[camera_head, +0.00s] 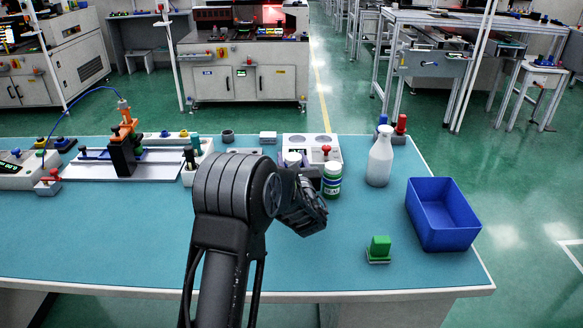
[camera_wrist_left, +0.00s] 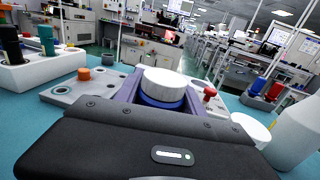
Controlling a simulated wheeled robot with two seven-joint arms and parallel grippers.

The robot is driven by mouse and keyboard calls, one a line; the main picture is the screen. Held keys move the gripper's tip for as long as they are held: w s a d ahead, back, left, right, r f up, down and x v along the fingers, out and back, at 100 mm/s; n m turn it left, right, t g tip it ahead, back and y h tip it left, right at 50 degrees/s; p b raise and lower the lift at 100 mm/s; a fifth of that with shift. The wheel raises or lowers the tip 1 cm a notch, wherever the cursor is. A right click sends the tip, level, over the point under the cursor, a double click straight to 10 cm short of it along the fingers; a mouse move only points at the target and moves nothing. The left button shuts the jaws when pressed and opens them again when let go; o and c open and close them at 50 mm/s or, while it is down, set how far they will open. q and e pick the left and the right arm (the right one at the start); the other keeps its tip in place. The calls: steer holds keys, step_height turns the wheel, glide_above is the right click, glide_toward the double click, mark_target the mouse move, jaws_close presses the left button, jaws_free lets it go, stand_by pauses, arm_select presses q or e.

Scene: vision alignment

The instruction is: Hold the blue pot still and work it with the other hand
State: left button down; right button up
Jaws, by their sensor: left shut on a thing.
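The blue pot (camera_wrist_left: 160,102) with its white round lid (camera_wrist_left: 165,84) stands upright between the fingers of my left gripper (camera_wrist_left: 163,94). In the head view its pale lid (camera_head: 292,158) shows just behind my left gripper (camera_head: 303,176), and its body is mostly hidden. The gripper is shut on the pot, one finger on each side. The pot is by the front of a pale panel (camera_head: 308,141) with round openings; I cannot tell whether it touches the table or the panel. My right gripper is in neither view.
A green-and-white jar (camera_head: 332,182) stands close to the right of my gripper. A white bottle (camera_head: 380,158), a blue bin (camera_head: 441,213) and a green block (camera_head: 379,247) are further right. A rail fixture (camera_head: 123,150) fills the back left. The front left of the table (camera_head: 100,235) is clear.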

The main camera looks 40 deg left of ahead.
arm_select(q)
steer(key=shift+f, duration=1.3)
steer(key=shift+f, duration=0.1)
steer(key=shift+f, duration=0.15)
steer(key=c, duration=0.7)
jaws_free()
steer(key=shift+r, duration=0.2)
steer(key=v, duration=1.2)
steer(key=shift+r+b, duration=0.1)
steer(key=shift+b, duration=0.3)
